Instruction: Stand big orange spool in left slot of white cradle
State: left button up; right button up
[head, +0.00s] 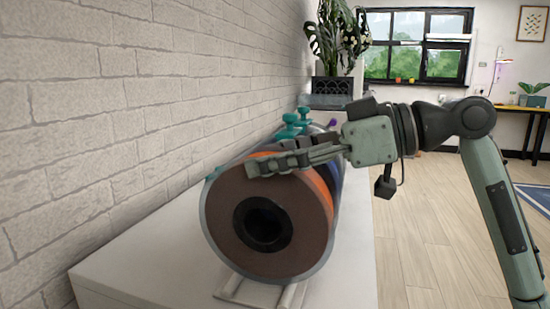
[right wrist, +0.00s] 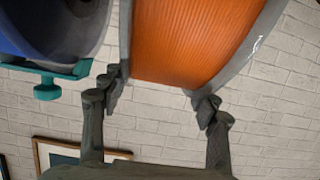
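The big orange spool (head: 300,241) stands upright with its brown-grey face and dark hub toward me in the head view. Its orange winding (right wrist: 190,42) and two grey flanges fill the top of the right wrist view. My right gripper (head: 272,162) reaches over the spool's top rim from the right. Its fingers (right wrist: 158,100) lie against the outer sides of both flanges and look closed on it. The white cradle (head: 257,292) shows below the spool, mostly hidden; I cannot tell whether the spool rests in a slot. My left gripper is out of view.
A blue spool (right wrist: 50,30) with a teal clamp (right wrist: 47,88) is close beside the orange one. Teal knobs (head: 292,120) rise behind. The white tabletop (head: 165,255) is bare at front left, along the brick wall (head: 90,120). A potted plant (head: 335,50) stands farther back.

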jog(key=o, duration=0.4)
jog(key=shift+c, duration=0.2)
jog(key=shift+f, duration=0.1)
